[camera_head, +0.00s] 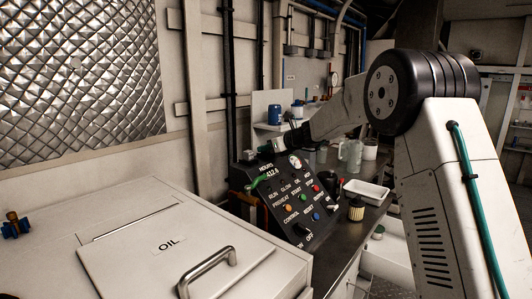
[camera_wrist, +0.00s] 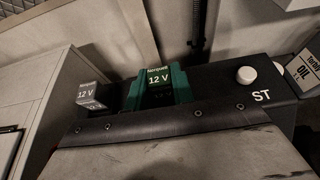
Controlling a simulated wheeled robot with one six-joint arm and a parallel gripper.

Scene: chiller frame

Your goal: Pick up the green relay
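In the wrist view, the green relay (camera_wrist: 160,88) is a green block with "Norquell 12 V" on its dark face. It stands on a black housing (camera_wrist: 225,85), and its lower part is hidden by a dark bolted edge in front. A grey relay (camera_wrist: 90,95), also marked "12 V", stands to its left. In the head view, my gripper (camera_head: 268,148) is small at the upper back edge of the black control panel (camera_head: 290,200). Its fingers are too small to read there. Whether it touches the green relay cannot be told.
A white knob (camera_wrist: 246,75) and the letters "ST" are on the housing to the relay's right. In the head view, a white cabinet (camera_head: 140,215) is at left, and a white tray (camera_head: 366,191) lies right of the panel.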

